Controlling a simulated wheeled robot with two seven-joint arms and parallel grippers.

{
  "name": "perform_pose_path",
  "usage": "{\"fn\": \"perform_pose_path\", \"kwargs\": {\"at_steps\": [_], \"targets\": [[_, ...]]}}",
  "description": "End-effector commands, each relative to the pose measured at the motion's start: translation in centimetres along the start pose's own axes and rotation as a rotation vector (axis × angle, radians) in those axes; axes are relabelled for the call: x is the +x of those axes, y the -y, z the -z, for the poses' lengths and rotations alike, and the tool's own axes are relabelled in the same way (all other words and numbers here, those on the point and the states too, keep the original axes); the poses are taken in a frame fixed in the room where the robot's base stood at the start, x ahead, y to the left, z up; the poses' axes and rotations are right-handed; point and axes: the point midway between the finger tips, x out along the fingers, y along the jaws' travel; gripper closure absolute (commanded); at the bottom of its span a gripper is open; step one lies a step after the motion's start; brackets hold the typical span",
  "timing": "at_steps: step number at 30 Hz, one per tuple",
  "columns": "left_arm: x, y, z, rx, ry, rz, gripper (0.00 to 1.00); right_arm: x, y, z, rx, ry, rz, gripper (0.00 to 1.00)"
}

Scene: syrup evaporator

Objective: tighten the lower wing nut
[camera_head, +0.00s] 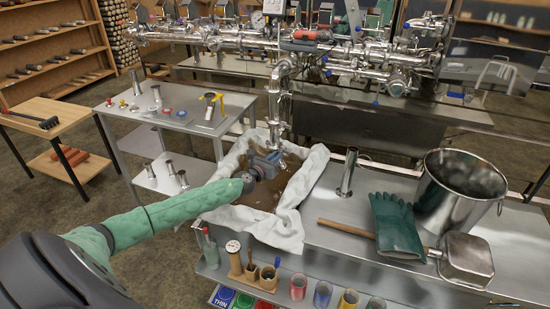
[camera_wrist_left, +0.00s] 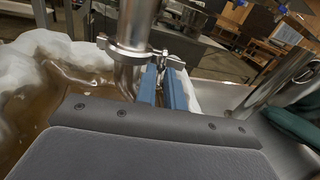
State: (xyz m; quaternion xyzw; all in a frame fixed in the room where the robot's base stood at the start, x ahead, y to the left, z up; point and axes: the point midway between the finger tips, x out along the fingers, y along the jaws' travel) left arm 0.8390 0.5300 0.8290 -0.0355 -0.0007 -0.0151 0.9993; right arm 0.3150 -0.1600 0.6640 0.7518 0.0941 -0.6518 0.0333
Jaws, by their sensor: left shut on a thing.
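A steel pipe (camera_head: 284,82) comes down from the overhead pipework to a white-lined basin. In the left wrist view a steel clamp (camera_wrist_left: 130,52) rings this pipe near its lower end. The lower wing nut (camera_wrist_left: 177,61) is on the clamp's right side, largely hidden by the fingers. My left gripper (camera_head: 272,158) reaches over the basin to the foot of the pipe. Its blue fingers also show in the left wrist view (camera_wrist_left: 164,76), close together at the clamp and shut on the wing nut. My right gripper is in neither view.
The basin's white liner (camera_head: 303,180) surrounds brown liquid (camera_head: 262,198). On the steel bench to the right are an upright steel tube (camera_head: 347,172), green gloves (camera_head: 397,226), a long-handled scoop (camera_head: 467,257) and a large bucket (camera_head: 447,200). Cups and tools stand on the shelf below.

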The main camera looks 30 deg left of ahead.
Motion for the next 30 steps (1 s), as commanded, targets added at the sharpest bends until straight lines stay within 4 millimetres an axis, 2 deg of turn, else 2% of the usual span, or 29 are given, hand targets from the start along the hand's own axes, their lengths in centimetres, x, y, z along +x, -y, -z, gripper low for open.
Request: {"fn": "perform_pose_path", "kwargs": {"at_steps": [10, 11, 12, 23, 26, 30], "targets": [[-0.1, 0.1, 0.3, 0.002, -0.004, 0.001, 1.0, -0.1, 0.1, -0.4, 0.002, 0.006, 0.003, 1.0], [-0.1, 0.1, 0.3, 0.002, -0.004, 0.001, 0.88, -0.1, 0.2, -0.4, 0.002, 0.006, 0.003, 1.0], [-0.1, 0.1, 0.3, 0.002, -0.004, 0.001, 0.84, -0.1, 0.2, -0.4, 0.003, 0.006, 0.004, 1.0], [-0.4, 0.0, 0.2, 0.002, -0.002, 0.0, 0.84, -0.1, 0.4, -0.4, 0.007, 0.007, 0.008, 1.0], [-1.1, 0.0, 0.3, 0.003, -0.002, 0.001, 0.84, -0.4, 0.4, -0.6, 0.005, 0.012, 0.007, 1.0], [-2.8, -0.1, 0.3, 0.004, -0.002, 0.001, 0.84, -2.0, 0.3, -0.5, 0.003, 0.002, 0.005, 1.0]]}}
